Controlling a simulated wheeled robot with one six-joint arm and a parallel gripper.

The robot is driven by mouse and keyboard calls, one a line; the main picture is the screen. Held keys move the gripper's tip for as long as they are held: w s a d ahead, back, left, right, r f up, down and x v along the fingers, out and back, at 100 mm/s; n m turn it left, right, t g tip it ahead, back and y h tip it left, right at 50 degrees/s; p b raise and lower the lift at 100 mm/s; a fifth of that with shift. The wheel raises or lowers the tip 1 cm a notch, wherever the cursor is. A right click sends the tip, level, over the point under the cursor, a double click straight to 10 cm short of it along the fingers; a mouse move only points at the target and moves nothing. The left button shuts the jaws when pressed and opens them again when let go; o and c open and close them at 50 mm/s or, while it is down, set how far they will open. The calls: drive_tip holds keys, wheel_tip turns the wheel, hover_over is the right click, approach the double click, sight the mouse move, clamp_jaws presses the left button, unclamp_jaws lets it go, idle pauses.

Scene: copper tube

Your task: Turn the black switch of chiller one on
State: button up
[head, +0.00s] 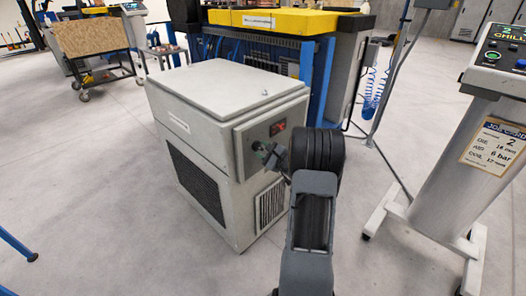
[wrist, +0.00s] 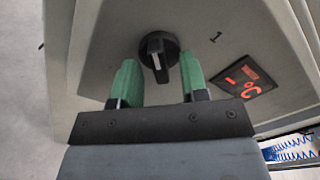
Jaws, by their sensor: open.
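The chiller (head: 195,110) is a grey cabinet standing on the floor left of my arm in the head view. In the wrist view its front panel carries a black rotary switch (wrist: 158,55) with a pale pointer line, and the number 1 is printed beside it. My gripper (wrist: 157,80) has green fingers that are open, one on each side of the switch and slightly short of it. I cannot tell whether they touch it. In the head view the gripper (head: 264,152) is at the panel, and my arm partly hides it and the switch.
A red lit display (wrist: 244,81) marked °C sits beside the switch; it also shows in the head view (head: 277,128). A grey control stand (head: 460,170) on wheels is at the right. A blue machine with a yellow top (head: 270,21) stands behind.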

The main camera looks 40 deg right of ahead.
clamp_jaws()
idle(0.3)
